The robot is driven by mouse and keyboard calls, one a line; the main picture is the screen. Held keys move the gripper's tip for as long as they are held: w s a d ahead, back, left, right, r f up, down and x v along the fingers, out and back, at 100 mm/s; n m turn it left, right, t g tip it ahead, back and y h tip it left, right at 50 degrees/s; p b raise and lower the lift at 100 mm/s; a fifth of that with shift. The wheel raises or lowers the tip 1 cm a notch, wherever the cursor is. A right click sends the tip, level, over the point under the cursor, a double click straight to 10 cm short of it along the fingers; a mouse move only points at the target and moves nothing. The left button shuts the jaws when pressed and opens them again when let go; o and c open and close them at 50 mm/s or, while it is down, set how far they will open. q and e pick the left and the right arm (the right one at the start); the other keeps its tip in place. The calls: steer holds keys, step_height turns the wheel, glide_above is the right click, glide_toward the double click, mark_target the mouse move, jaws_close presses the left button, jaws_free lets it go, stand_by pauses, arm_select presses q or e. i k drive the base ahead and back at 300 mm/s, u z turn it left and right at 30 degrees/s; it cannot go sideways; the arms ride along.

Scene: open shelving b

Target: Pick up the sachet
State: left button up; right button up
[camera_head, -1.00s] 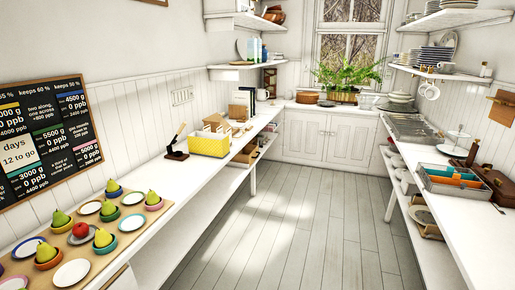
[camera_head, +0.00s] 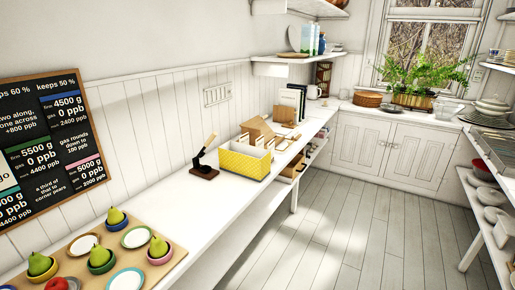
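I cannot make out a thing that is surely the sachet. A yellow patterned box (camera_head: 243,165) stands on the left counter. Brown paper-like pieces (camera_head: 260,131) stand up in or just behind it, and I cannot tell what they are. Neither of my grippers is in view.
On the left counter (camera_head: 165,202), a wooden board (camera_head: 165,266) holds bowls with pears, and a dark stand (camera_head: 205,171) is beside the yellow box. A chalkboard (camera_head: 45,150) is on the left wall. White shelving (camera_head: 490,205) is at right. The floor (camera_head: 330,235) between is clear.

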mark_target(259, 143)
steer(key=z, duration=0.5)
steer(key=k, duration=0.6)
steer(key=z, duration=0.85)
steer(key=i, duration=1.65)
steer(key=u, duration=1.5)
steer(key=i, duration=0.45)
steer(key=z, duration=1.25)
steer(key=i, duration=0.7)
steer(key=u, duration=0.05)
